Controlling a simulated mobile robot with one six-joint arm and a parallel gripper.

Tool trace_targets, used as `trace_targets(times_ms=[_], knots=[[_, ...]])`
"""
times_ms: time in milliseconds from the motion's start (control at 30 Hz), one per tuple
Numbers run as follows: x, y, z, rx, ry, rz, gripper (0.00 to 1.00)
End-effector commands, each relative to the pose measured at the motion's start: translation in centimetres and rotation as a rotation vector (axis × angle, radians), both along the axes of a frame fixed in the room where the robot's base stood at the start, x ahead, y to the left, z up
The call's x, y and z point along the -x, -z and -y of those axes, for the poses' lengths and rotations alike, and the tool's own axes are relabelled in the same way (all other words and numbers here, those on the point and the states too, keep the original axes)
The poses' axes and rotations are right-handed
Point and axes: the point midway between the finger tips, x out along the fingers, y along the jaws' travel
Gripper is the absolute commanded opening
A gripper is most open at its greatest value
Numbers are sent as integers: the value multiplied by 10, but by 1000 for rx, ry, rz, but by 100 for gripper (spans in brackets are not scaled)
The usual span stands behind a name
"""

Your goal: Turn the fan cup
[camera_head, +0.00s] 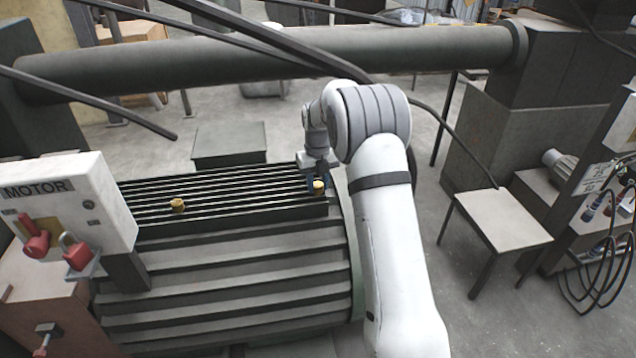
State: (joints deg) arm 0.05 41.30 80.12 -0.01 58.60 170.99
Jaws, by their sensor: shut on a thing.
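A small yellow cup (319,187) sits on the slatted top of the big ribbed motor, near its right end. Which of the two is called the fan cup cannot be told from this view. My white arm reaches in from the lower right and hides the area right of the gripper.
The grey ribbed motor (230,290) fills the lower middle. A white box marked MOTOR (75,205) stands at left, with red padlocks below its label. A large pipe (240,60) and thin dark bars cross behind and above. A small table (502,220) stands at right on open floor.

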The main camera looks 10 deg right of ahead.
Motion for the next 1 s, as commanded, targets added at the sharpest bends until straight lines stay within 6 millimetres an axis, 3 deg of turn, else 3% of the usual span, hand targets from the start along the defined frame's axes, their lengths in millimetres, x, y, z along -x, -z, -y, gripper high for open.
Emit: trace_targets(times_ms=[133, 167, 400, 733, 1000], knots=[[-2, -2, 0, 0, -1, 6, 7], [-2, -2, 0, 0, -1, 6, 31], [-1, -1, 0, 1, -2, 3, 50], [-1, -6, 0, 0, -2, 3, 52], [-1, -49, 0, 0, -2, 6, 52]])
